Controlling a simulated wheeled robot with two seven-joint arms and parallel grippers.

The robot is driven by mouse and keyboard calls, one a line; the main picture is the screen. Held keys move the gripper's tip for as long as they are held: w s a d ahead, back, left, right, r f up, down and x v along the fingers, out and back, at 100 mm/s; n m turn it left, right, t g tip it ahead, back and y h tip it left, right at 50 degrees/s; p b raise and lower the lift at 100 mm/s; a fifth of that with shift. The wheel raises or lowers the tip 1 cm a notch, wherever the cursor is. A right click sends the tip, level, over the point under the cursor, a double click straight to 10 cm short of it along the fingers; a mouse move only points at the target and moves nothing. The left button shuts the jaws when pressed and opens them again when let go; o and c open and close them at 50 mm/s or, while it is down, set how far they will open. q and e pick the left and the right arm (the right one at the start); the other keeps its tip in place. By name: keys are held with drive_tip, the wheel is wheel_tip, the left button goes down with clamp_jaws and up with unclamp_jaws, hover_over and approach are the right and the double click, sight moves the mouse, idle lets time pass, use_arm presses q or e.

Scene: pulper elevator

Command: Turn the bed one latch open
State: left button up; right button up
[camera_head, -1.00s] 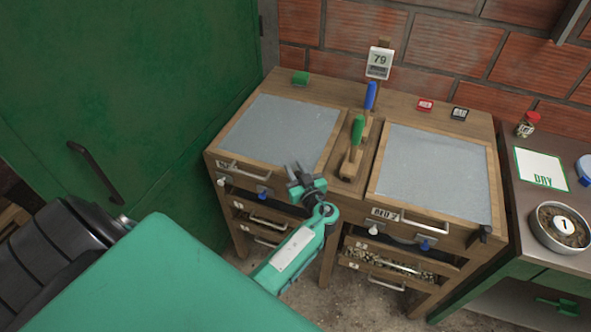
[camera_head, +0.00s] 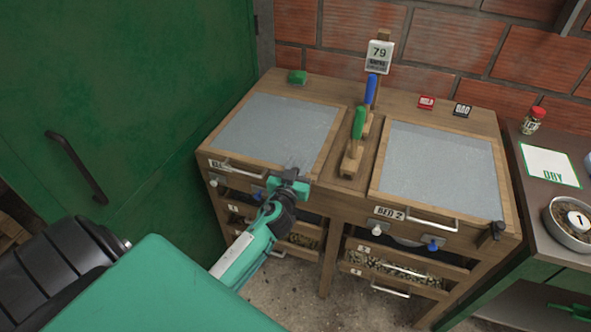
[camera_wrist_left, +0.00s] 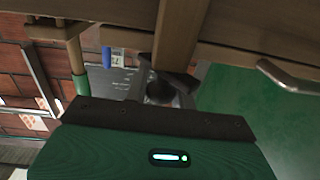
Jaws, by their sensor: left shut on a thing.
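The bed one (camera_head: 275,130) is a wooden-framed grey mesh screen on the left of the stand, with a metal handle (camera_head: 240,168) on its front edge. My left gripper (camera_head: 290,178) is at its front right corner, shut on the bed one latch. The gripper mostly hides the latch in the head view; in the left wrist view a dark latch (camera_wrist_left: 160,92) shows between the jaws, against a wooden frame piece. Which way the latch is turned is hard to tell. My right gripper is not in view.
Bed two (camera_head: 440,165) is to the right, with a dark latch (camera_head: 497,231) at its front right corner. Green and blue-handled tools (camera_head: 359,125) stand between the beds. A green door (camera_head: 120,90) is at the left, a side table (camera_head: 560,200) at the right.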

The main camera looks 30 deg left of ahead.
use_arm(q)
drive_tip(key=m+h, duration=0.1)
drive_tip(key=h, duration=0.1)
drive_tip(key=m+h+p, duration=0.1)
drive_tip(key=m+h, duration=0.1)
drive_tip(key=shift+d+r+t, duration=0.15)
drive_tip(key=shift+r+t, duration=0.05)
drive_tip(key=shift+t, duration=0.2)
drive_tip(key=m+h+p, duration=0.1)
drive_tip(key=h, duration=0.1)
drive_tip(key=m+h+p, duration=0.1)
drive_tip(key=h, duration=0.1)
drive_tip(key=shift+d+m+h, duration=0.2)
drive_tip(key=shift+m+h, duration=0.1)
drive_tip(key=m+h, duration=0.1)
drive_tip(key=h, duration=0.1)
drive_tip(key=m+g+h, duration=0.1)
drive_tip(key=h, duration=0.1)
drive_tip(key=shift+d+f+m+g+p, duration=0.2)
drive_tip(key=shift+m+g+p, duration=0.1)
drive_tip(key=shift+m, duration=0.1)
drive_tip(key=shift+s+d+m+g+h, duration=0.15)
drive_tip(key=shift+m+g+h, duration=0.4)
drive_tip(key=shift+h, duration=0.35)
drive_tip(key=o, duration=0.9)
